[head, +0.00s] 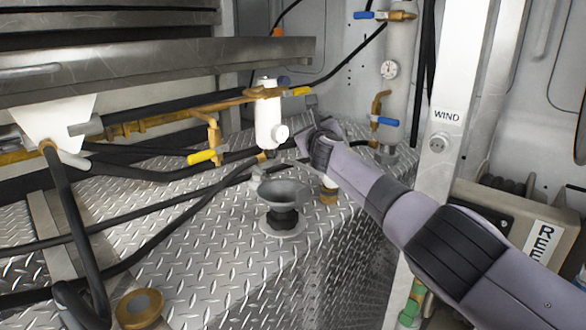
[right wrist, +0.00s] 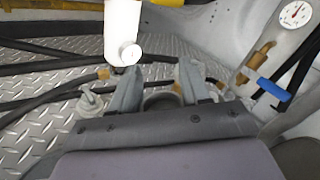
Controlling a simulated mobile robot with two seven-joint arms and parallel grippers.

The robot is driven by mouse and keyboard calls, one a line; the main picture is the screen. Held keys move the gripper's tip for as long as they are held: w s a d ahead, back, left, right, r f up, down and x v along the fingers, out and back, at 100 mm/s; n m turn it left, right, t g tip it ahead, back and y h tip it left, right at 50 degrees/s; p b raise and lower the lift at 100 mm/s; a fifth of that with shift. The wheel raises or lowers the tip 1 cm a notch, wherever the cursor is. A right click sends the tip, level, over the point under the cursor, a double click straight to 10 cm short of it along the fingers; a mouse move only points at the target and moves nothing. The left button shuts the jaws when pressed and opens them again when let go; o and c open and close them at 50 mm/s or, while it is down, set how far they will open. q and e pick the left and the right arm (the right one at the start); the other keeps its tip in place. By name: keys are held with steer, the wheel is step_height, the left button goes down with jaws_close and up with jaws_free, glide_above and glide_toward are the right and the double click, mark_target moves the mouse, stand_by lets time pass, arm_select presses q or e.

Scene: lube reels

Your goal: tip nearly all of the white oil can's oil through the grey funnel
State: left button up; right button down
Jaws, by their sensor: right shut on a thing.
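The white oil can (head: 268,118) appears as an upright white cylinder with a round stub on its side, high behind the grey funnel. It is large at the upper left in the right wrist view (right wrist: 121,28). The grey funnel (head: 284,188) stands wide end up on the diamond-plate deck. My right gripper (head: 300,138) is just right of the can's lower end, above the funnel. In the right wrist view its fingers (right wrist: 160,72) are parted, with the can's stub near the left fingertip. The gripped contact is hidden. No oil shows. My left gripper is out of view.
Brass pipes with a yellow handle (head: 205,156) and black hoses (head: 140,170) run left of the can. A brass fitting (head: 328,192) stands right of the funnel. A gauge (head: 389,69) and a white post (head: 443,120) stand at right. Bare deck (head: 200,255) lies front left.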

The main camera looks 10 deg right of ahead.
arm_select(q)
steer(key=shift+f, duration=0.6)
arm_select(e)
steer(key=shift+d+r+p, duration=0.1)
steer(key=shift+d+p, duration=0.1)
steer(key=shift+p, duration=1.05)
steer(key=shift+s+d+p, duration=0.15)
steer(key=shift+s+p, duration=0.05)
steer(key=shift+p, duration=0.75)
steer(key=p, duration=0.2)
steer(key=s+n+p, duration=0.1)
steer(key=shift+s+d+f+p, duration=0.15)
steer(key=shift+d+f+p, duration=0.1)
steer(key=shift+f+p, duration=0.15)
steer(key=shift+s+d+f+p, duration=0.1)
steer(key=shift+s+p, duration=0.2)
steer(key=shift+p, duration=0.25)
steer(key=shift+s+f, duration=0.1)
steer(key=shift+s, duration=0.05)
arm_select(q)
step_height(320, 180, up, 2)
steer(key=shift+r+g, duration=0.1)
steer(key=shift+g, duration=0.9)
